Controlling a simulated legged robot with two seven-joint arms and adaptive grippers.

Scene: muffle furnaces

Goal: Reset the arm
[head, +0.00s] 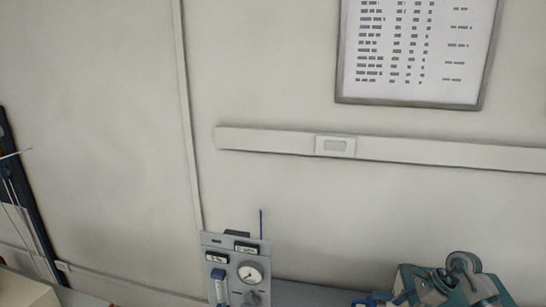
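Neither of my arms can be made out in the head view, and I see no left or right gripper. The view is mostly a pale wall (110,120), with only the tops of some equipment along the bottom edge. Whether my grippers are open or shut does not show.
A grey panel (211,239) with a round gauge (250,272) stands at bottom centre. A teal-grey device (455,287), cut off below, is at bottom right. A framed chart (415,50) and a white rail (265,139) are on the wall. A dark upright post (30,215) is at left.

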